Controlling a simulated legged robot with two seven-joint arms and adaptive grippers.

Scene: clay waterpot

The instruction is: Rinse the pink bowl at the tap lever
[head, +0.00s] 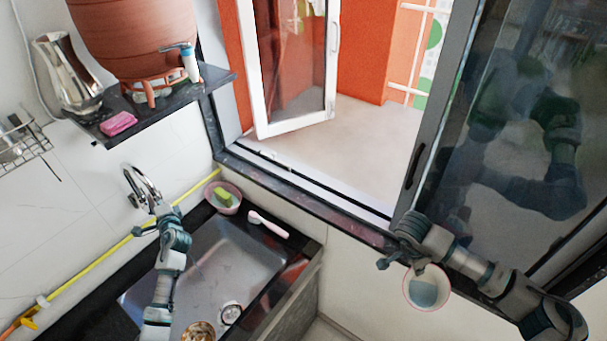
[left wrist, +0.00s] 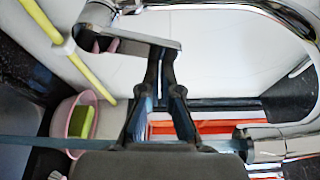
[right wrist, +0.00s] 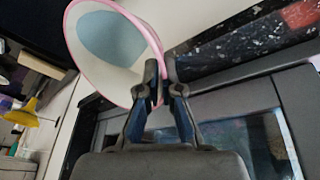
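A white bowl with a pink rim (head: 427,290) hangs by its rim from my right gripper (head: 408,262), to the right of the sink and near the window sill. In the right wrist view the bowl (right wrist: 105,45) shows a blue-grey round patch inside, and the fingers (right wrist: 160,85) are shut on its rim. The chrome tap (head: 141,187) is on the wall behind the sink. My left gripper (head: 160,222) is at the tap. In the left wrist view its fingers (left wrist: 161,65) are close together, with tips at the tap lever (left wrist: 145,42); contact is unclear.
The sink basin (head: 225,265) is empty apart from its drain. A pink dish (head: 235,208) holding a green sponge (head: 222,196) and a pale brush (head: 268,224) are at its back corner. A clay pot (head: 135,40) stands on a shelf. The window frame (head: 300,188) borders the right arm.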

